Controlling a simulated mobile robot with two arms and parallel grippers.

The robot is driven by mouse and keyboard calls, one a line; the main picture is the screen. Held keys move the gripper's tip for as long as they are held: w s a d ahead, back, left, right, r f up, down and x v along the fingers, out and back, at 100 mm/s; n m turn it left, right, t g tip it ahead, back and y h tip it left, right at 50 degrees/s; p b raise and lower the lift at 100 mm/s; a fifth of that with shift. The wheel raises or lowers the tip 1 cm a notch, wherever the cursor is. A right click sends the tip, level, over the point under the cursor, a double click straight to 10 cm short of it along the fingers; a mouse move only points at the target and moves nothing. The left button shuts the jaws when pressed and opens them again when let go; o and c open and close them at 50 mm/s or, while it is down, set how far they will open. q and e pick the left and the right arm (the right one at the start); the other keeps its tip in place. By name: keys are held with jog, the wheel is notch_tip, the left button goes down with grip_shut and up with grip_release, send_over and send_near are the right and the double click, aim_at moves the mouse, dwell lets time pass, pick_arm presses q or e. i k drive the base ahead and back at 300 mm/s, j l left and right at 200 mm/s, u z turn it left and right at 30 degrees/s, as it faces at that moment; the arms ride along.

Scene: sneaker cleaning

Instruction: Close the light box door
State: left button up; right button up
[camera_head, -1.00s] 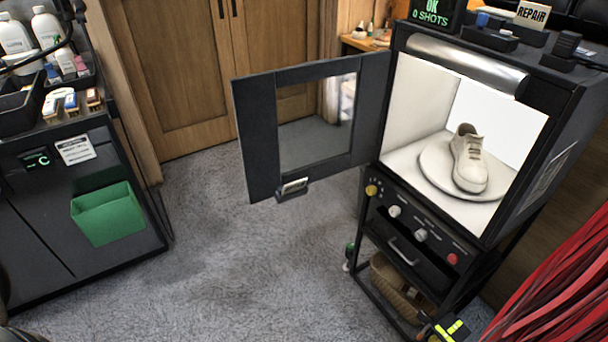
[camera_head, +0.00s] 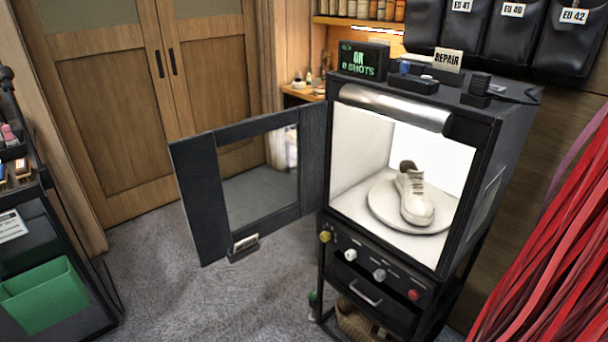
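The light box (camera_head: 480,158) stands right of centre on a black stand. Its door (camera_head: 202,208) is a dark frame with a window, hinged on the box's left side and swung wide open to the left. A small handle or latch piece (camera_head: 243,248) sits at the door's lower edge. Inside the lit box a white sneaker (camera_head: 414,196) rests on a round white turntable (camera_head: 383,207). Neither of my grippers is in view.
Below the box are knobs (camera_head: 379,275) and a drawer (camera_head: 368,300). Red straps or laces (camera_head: 553,255) hang at the right. A cart with a green bin (camera_head: 45,296) stands at the left. Grey carpet (camera_head: 180,290) lies clear between cart and box. Wooden doors (camera_head: 110,95) are behind.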

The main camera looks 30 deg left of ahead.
aim_at(195, 158)
jog(key=i+j+z, duration=0.1)
jog(key=j+z, duration=0.35)
jog(key=j, duration=0.2)
jog(key=j+z, duration=0.5)
jog(key=j, duration=0.55)
jog(key=k+j+z, duration=0.1)
jog(key=j, duration=0.45)
jog(key=k+j, duration=0.1)
jog(key=j, duration=0.4)
jog(key=j+z, duration=0.1)
jog(key=j, duration=0.45)
jog(key=k+j, duration=0.15)
jog(key=j, duration=0.4)
